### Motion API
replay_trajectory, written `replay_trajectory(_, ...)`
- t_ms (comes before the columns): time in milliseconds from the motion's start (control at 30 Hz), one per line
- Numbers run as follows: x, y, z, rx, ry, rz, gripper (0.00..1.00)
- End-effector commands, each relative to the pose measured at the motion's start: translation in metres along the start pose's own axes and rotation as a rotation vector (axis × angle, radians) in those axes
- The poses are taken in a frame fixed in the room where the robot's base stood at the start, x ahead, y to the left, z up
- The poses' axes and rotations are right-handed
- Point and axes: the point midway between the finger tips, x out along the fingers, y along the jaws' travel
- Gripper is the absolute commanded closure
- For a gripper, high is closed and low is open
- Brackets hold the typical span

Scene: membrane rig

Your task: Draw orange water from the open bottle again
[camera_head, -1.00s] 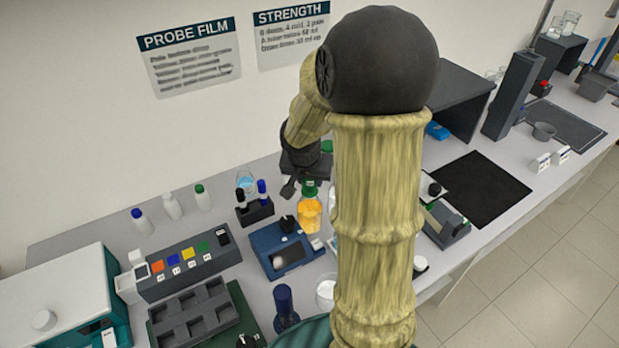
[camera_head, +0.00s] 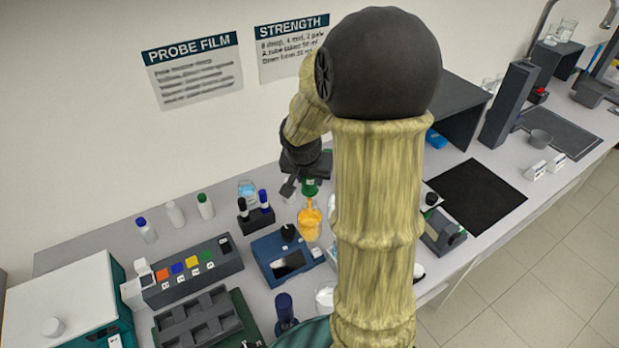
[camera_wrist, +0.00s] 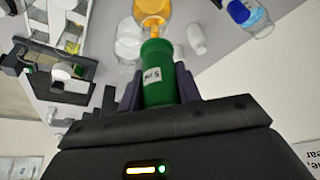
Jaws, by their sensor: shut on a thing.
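My gripper (camera_wrist: 158,78) is shut on a green cylindrical dropper (camera_wrist: 157,72) with a white "5 ml" label. It also shows in the head view (camera_head: 310,187), below my wrist. The dropper is about upright over the open bottle of orange water (camera_head: 309,226). An orange stem below the green body reaches down to the bottle's mouth; how deep its tip sits I cannot tell. The bottle also shows at the top edge of the wrist view (camera_wrist: 152,8), partly cut off. My arm hides what is right of the bottle in the head view.
A blue device (camera_head: 283,262) stands close left of the bottle. A black rack (camera_head: 256,217) with dark-capped markers and a beaker of blue liquid (camera_head: 248,190) stand behind it. A small white bottle (camera_wrist: 195,40) is near the orange bottle. A black mat (camera_head: 470,197) lies clear at right.

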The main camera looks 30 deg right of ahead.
Motion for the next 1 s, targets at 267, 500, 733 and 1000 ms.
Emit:
replay_trajectory(267, -0.024, 0.000, -0.010, 0.000, 0.001, -0.001, 0.94)
replay_trajectory(500, -0.042, -0.001, -0.017, -0.001, 0.000, -0.001, 0.94)
replay_trajectory(733, -0.056, 0.000, -0.023, -0.001, 0.000, 0.000, 0.94)
replay_trajectory(1000, -0.055, 0.000, -0.023, -0.001, 0.000, 0.000, 0.94)
